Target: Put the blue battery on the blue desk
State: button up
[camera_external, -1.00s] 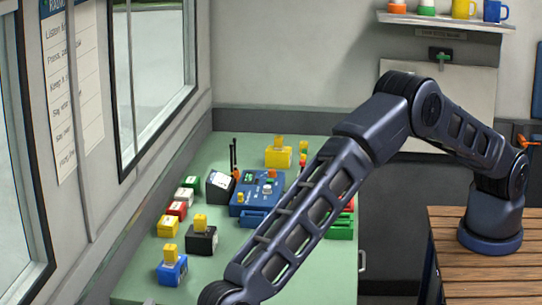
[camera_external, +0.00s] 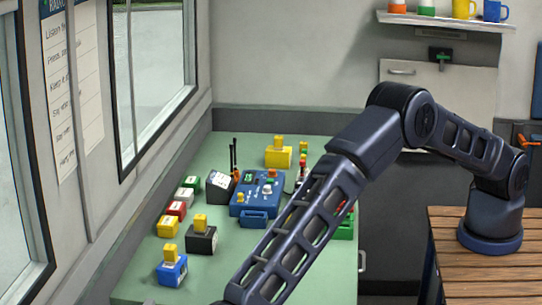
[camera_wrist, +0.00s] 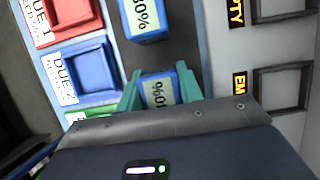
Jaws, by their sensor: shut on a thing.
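In the wrist view my gripper (camera_wrist: 158,76) has its green fingers closed on the two sides of a blue battery (camera_wrist: 158,92) with a white percent label, upside down, that seems to read 10%. A second blue battery (camera_wrist: 146,20), labelled 80%, lies just beyond it on a dark strip. To the left is a blue square recess (camera_wrist: 90,66) with a label that looks like "DUE 2". I cannot tell which surface is the blue desk. In the external view my gripper is hidden below the picture's bottom edge.
A red recess (camera_wrist: 70,12) and a partly hidden green one (camera_wrist: 100,109) flank the blue recess. Grey slots (camera_wrist: 282,90) marked empty are at right. In the external view, a green-topped table (camera_external: 205,275) holds a blue radio set (camera_external: 253,205) and several coloured blocks.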

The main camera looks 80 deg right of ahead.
jog(key=shift+f, duration=0.3)
jog(key=o, duration=1.2)
jog(key=shift+o, duration=0.2)
